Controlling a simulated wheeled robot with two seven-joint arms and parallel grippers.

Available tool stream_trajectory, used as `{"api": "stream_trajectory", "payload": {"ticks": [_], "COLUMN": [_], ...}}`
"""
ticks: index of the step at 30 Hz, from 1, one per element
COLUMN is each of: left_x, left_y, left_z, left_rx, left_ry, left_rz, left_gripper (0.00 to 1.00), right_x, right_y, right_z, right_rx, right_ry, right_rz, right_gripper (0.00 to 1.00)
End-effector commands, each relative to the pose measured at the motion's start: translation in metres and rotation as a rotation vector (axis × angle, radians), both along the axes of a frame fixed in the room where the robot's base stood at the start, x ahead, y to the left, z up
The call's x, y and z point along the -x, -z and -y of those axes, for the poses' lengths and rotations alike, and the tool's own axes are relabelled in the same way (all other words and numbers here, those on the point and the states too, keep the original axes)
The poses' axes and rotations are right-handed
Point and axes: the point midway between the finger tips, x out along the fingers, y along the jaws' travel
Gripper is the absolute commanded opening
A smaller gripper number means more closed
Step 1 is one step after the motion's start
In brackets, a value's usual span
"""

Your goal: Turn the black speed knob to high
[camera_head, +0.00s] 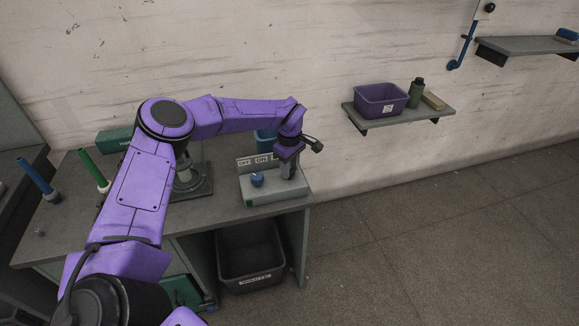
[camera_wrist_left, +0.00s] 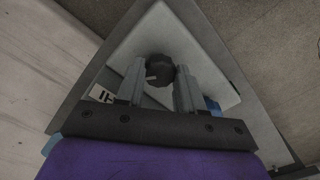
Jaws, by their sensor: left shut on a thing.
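The control box (camera_head: 262,192) stands at the right end of the workbench, with a blue knob (camera_head: 257,179) and a panel reading OFF and ON behind it. My left gripper (camera_head: 288,172) points down over the right part of the box. In the left wrist view the black speed knob (camera_wrist_left: 160,67) sits between the fingertips of the left gripper (camera_wrist_left: 160,75), which is shut on it. A pale pointer mark shows on the knob's left side. In the head view the gripper hides this knob. Its speed labels are mostly hidden. My right gripper is not in view.
A blue container (camera_head: 266,141) stands behind my left arm. A black bin (camera_head: 250,265) is under the bench. A wall shelf (camera_head: 433,114) holds a purple bin (camera_head: 380,100). The floor at right is clear.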

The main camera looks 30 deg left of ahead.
Motion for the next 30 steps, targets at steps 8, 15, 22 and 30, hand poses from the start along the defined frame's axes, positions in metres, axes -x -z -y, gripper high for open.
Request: {"api": "stream_trajectory", "payload": {"ticks": [8,15,22,30], "left_x": [0.001,0.001,0.0,-0.001], "left_y": [0.001,0.001,0.001,-0.032], "left_z": [0.001,0.001,0.001,0.0], "left_rx": [0.001,0.001,0.001,0.0], "left_ry": [0.011,0.011,0.009,0.007], "left_rz": [-0.002,-0.002,-0.001,0.004], "left_gripper": [0.07,0.63,0.63,0.63], "right_x": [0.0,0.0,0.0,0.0], "right_y": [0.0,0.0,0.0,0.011], "right_z": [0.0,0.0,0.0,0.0], "right_rx": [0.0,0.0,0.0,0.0], "right_ry": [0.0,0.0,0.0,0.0], "right_rz": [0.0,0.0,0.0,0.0], "right_gripper": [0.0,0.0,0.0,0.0]}}
